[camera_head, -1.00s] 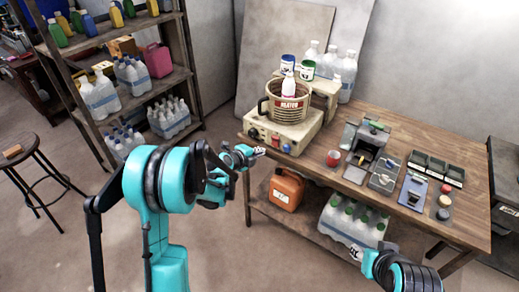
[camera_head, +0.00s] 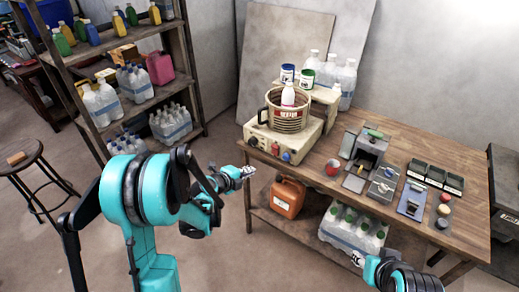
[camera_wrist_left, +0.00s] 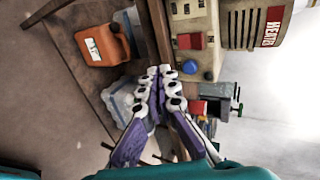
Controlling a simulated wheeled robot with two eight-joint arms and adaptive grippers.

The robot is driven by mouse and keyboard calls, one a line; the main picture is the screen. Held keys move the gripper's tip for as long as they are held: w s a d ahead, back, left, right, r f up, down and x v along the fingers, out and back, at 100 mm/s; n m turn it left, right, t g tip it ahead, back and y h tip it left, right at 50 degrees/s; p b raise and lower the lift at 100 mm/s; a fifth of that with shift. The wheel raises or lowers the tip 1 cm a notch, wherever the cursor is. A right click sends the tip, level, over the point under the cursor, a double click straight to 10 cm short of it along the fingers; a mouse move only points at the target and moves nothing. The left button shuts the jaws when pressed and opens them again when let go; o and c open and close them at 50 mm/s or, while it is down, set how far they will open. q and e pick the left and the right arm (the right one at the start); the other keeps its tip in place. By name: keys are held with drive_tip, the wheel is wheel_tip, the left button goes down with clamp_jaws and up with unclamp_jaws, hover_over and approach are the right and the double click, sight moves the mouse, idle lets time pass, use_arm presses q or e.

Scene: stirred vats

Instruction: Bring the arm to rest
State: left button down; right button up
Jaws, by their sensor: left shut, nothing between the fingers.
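My left gripper (camera_head: 247,171) is shut and empty, in the air just in front of the workbench's left front corner. In the left wrist view its fingers (camera_wrist_left: 165,75) meet at the tips with nothing between them. My left arm comes in from the lower left, bent at the elbow. Of my right arm only a teal and black part shows at the bottom right; its fingers are not visible. The heater (camera_head: 278,142) stands on the bench beyond my left gripper, with a ribbed vat (camera_head: 289,118) on it and a white bottle (camera_head: 288,96) in the vat.
A stool (camera_head: 25,160) and shelving (camera_head: 90,135) stand left.

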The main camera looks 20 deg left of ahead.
use_arm(q)
drive_tip(key=shift+r, duration=0.1)
drive_tip(key=s+d+r+n+g+y, duration=0.15)
drive_tip(key=s+d+r+n, duration=0.35)
drive_tip(key=s+r+n, duration=0.55)
drive_tip(key=s+a+f+n+g+y, duration=0.1)
drive_tip(key=s+n+g+y, duration=0.1)
drive_tip(key=s+n, duration=0.9)
drive_tip(key=s+g, duration=0.1)
drive_tip(key=s, duration=0.6)
drive_tip(key=shift+s+f+y, duration=0.15)
drive_tip(key=shift+s+y, duration=0.05)
drive_tip(key=shift+y, duration=0.15)
drive_tip(key=shift+n, duration=0.25)
